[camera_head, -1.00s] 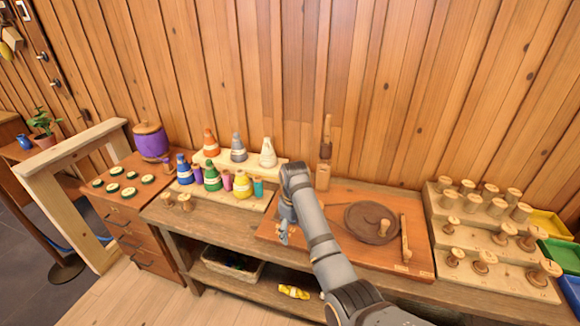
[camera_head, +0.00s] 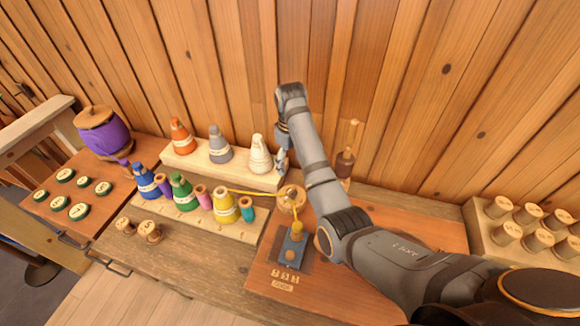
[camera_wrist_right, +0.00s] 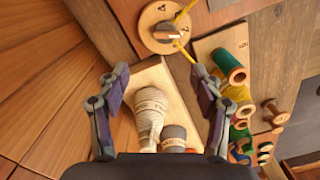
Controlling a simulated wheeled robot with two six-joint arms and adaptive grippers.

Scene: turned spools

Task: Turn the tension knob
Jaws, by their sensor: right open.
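The tension knob (camera_wrist_right: 168,31) is a grey knob with a pale mark on a round wooden dial with figures; a yellow thread passes by it. In the head view the wooden dial (camera_head: 291,199) stands at the back left of the reddish board. My right gripper (camera_head: 281,160) hangs beside the white cone, behind the dial. In the wrist view my right gripper (camera_wrist_right: 162,82) is open, its fingers well apart with nothing gripped, and the dial lies beyond the fingertips. My left gripper is not in view.
A white thread cone (camera_head: 259,154) stands close to the right gripper on a pale step. A yellow cone (camera_head: 226,207) carries the thread to the dial. A blue plate (camera_head: 291,252) lies in front of the dial. My right arm covers much of the board (camera_head: 310,285).

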